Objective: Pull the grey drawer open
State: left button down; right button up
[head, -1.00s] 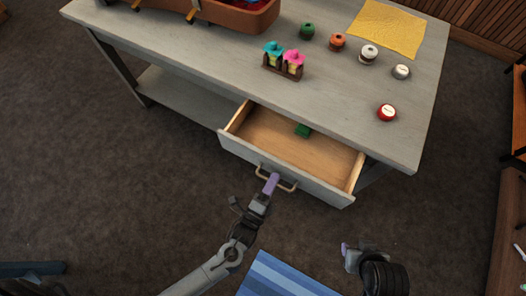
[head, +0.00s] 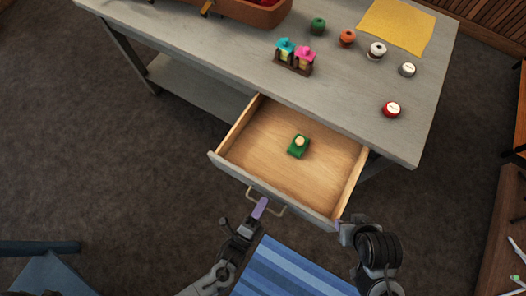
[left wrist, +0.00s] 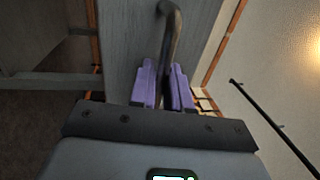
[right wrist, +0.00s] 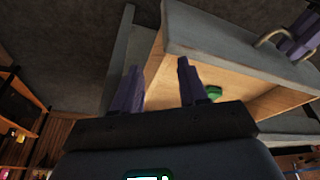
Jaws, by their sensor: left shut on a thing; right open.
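The grey drawer (head: 270,192) stands well out from the grey table, with its pale wooden inside showing. A green object with a round cream top (head: 298,146) lies on the drawer floor. My left gripper (head: 260,207) is at the drawer front, shut on the drawer's bar handle (head: 279,210). In the left wrist view the purple fingers (left wrist: 165,88) close around the handle (left wrist: 171,30). My right gripper (head: 340,226) is open near the drawer's front right corner; its spread fingers (right wrist: 158,88) show in the right wrist view with nothing between them.
The grey table (head: 240,60) carries a holder with teal and pink tops (head: 295,56), several small round pots, a yellow cloth (head: 396,26) and a brown case (head: 250,10). A blue striped rug (head: 285,270) lies on the floor.

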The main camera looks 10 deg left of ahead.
pick_arm(q)
jog(key=c, duration=1.3)
grip_release()
jog(key=shift+o, duration=0.2)
jog(key=shift+s, duration=0.1)
jog(key=v, duration=1)
jog(key=shift+s, duration=0.3)
jog(key=shift+a, duration=0.1)
